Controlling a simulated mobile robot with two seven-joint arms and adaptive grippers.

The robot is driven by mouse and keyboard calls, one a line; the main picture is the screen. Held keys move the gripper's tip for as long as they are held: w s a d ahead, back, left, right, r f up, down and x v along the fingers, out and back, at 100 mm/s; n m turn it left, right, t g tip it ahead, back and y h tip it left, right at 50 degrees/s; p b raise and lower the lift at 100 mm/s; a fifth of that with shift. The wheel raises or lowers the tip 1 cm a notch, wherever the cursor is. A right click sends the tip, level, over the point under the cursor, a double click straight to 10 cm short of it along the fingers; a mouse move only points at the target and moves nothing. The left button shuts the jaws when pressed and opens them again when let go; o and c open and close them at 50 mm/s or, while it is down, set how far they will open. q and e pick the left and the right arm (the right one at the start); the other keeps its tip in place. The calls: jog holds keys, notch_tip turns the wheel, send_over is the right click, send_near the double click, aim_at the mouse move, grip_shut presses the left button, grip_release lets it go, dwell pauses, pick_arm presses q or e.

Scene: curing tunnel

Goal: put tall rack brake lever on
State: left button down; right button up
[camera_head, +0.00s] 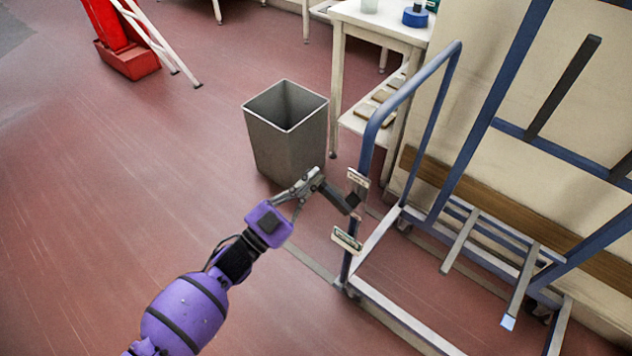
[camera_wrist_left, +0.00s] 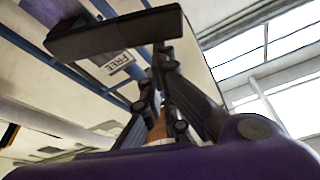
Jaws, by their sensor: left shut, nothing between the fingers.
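The tall rack (camera_head: 365,150) is a blue tubular frame at the right in the head view. Its brake lever (camera_head: 338,198) is a dark bar beside the rack's near left post, between an upper white label (camera_head: 357,178) and a lower green-and-white label (camera_head: 346,240). My left gripper (camera_head: 314,176) is shut and empty at the lever's outer end. In the left wrist view the dark bar (camera_wrist_left: 110,36) crosses just beyond my fingers (camera_wrist_left: 163,52), with a label reading FREE (camera_wrist_left: 117,63) behind it. I cannot tell whether they touch.
A grey bin (camera_head: 287,135) stands just behind my left gripper. A white table (camera_head: 385,32) with a lower shelf is at the back, against the wall. A red object (camera_head: 125,50) with white poles is at the far left. The red floor at left is clear.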

pick_arm(q)
notch_tip(320, 180, down, 9)
jog(key=w+a+n+t+y+b, duration=0.1)
jog(key=n+y, duration=0.2)
jog(key=n, duration=0.4)
jog(key=w+a+n+t+y+b, duration=0.1)
jog(key=n+t+y+b, duration=0.1)
jog(key=n, duration=0.6)
jog(key=shift+a+n+y+b, duration=0.25)
jog(key=shift+n+y+b, duration=0.05)
jog(key=shift+y, duration=0.3)
pick_arm(e)
jog(key=shift+s+a+f, duration=0.1)
jog(key=shift+s+f, duration=0.25)
jog(key=shift+f, duration=0.55)
jog(key=shift+s+a+f, duration=0.1)
jog(key=shift+s+f, duration=0.2)
jog(key=shift+f, duration=0.55)
pick_arm(q)
jog(key=shift+f, duration=0.1)
